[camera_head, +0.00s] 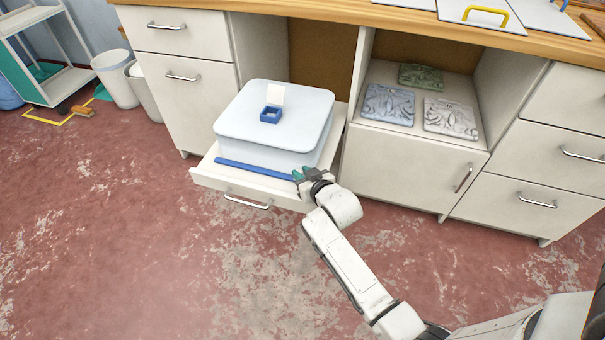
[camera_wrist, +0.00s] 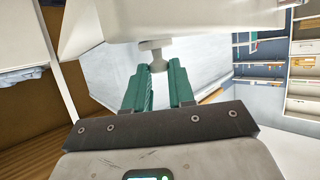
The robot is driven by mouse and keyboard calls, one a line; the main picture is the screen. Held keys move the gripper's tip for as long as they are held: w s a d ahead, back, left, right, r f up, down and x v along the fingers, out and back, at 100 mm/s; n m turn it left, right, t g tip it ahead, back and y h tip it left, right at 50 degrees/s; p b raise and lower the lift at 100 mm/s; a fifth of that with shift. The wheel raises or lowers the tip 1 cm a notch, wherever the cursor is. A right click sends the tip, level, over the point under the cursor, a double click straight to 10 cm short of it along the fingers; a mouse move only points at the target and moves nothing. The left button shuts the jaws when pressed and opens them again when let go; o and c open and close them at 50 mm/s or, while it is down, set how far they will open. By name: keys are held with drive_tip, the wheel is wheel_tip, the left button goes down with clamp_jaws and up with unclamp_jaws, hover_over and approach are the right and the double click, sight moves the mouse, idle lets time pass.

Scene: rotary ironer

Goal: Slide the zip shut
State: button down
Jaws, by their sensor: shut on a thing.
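A long blue strip (camera_head: 254,169) runs along the front of a white box with rounded corners (camera_head: 240,118). It looks like the zip's track, though its teeth are too small to see. My gripper (camera_head: 298,174) is at the strip's right end, by the box's front right corner. In the wrist view, the green fingers of my gripper (camera_wrist: 164,72) are closed on a small pale knob (camera_wrist: 154,48), seemingly the zip pull. The knob joins a white body above it. The gripper hides the strip's right end.
The box stands on a pulled-out white drawer (camera_head: 205,173) under the wooden worktop (camera_head: 350,14). A small open blue box (camera_head: 271,114) sits on its lid. Carved tiles (camera_head: 388,103) lie in the open shelf at right. The red floor in front is clear.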

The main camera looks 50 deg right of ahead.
drive_tip(key=c, duration=1.1)
unclamp_jaws()
drive_tip(key=shift+s+d, duration=0.25)
drive_tip(key=shift+d, duration=0.05)
drive_tip(key=shift+o, duration=0.6)
drive_tip(key=shift+w+a, duration=0.1)
drive_tip(key=p+v, duration=0.2)
drive_tip(key=v, duration=0.9)
drive_tip(key=shift+w, duration=0.1)
